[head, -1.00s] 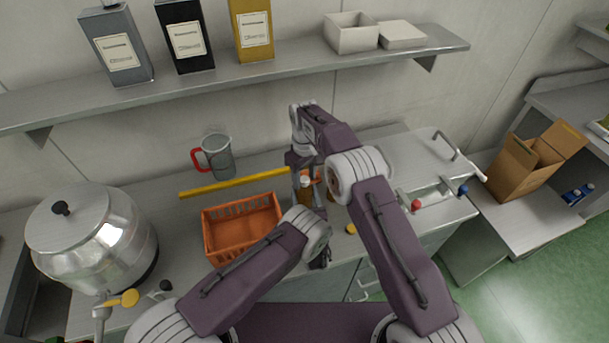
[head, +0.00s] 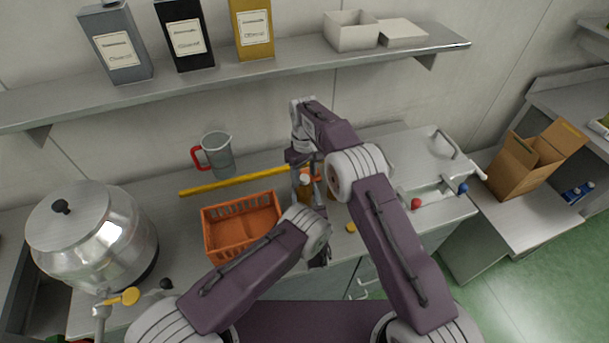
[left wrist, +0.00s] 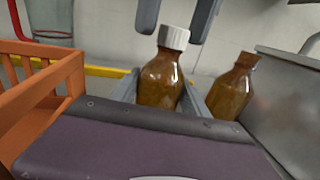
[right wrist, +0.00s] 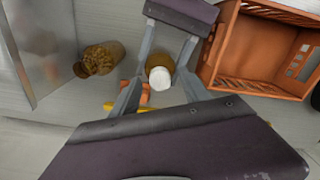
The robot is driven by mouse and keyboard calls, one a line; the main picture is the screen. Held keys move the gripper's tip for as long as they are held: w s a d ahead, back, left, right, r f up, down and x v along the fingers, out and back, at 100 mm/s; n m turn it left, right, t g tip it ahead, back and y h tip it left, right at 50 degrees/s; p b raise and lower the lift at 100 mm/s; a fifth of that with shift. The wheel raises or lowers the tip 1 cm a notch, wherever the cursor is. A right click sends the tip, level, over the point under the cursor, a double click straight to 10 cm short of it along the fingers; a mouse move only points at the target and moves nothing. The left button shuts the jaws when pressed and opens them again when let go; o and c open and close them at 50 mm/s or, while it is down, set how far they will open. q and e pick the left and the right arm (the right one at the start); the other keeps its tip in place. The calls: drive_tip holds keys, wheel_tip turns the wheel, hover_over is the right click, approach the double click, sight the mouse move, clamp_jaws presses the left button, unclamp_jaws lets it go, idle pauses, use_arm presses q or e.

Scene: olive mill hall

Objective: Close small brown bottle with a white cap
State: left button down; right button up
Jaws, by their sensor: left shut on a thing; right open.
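The small brown bottle (left wrist: 161,82) stands upright in the left wrist view with the white cap (left wrist: 174,37) on its neck. I cannot tell how tightly the cap sits. My left gripper (right wrist: 162,62) is shut on the bottle's body. My right gripper (left wrist: 180,20) is open above the bottle, its two fingers to either side of the cap and apart from it. In the right wrist view, the white cap (right wrist: 160,78) shows from above between the right fingers. In the head view, the arms hide most of the bottle, and the cap (head: 304,178) shows small.
A second brown bottle (left wrist: 232,88) stands close to the right. An orange crate (head: 240,226) is left of the grippers. A metal-lidded box (head: 420,160) stands right.

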sight(306, 198)
wheel_tip(306, 198, up, 7)
drive_tip(key=shift+f, duration=0.1)
use_arm(q)
drive_tip(key=shift+c, duration=2.3)
unclamp_jaws()
drive_tip(key=shift+s, duration=0.1)
drive_tip(key=s, duration=0.2)
drive_tip(key=s+d+b, duration=0.1)
drive_tip(key=s, duration=0.5)
drive_tip(key=shift+d+b, duration=0.15)
drive_tip(key=shift+b, duration=0.25)
use_arm(e)
drive_tip(key=shift+f, duration=0.85)
use_arm(q)
drive_tip(key=shift+s, duration=0.4)
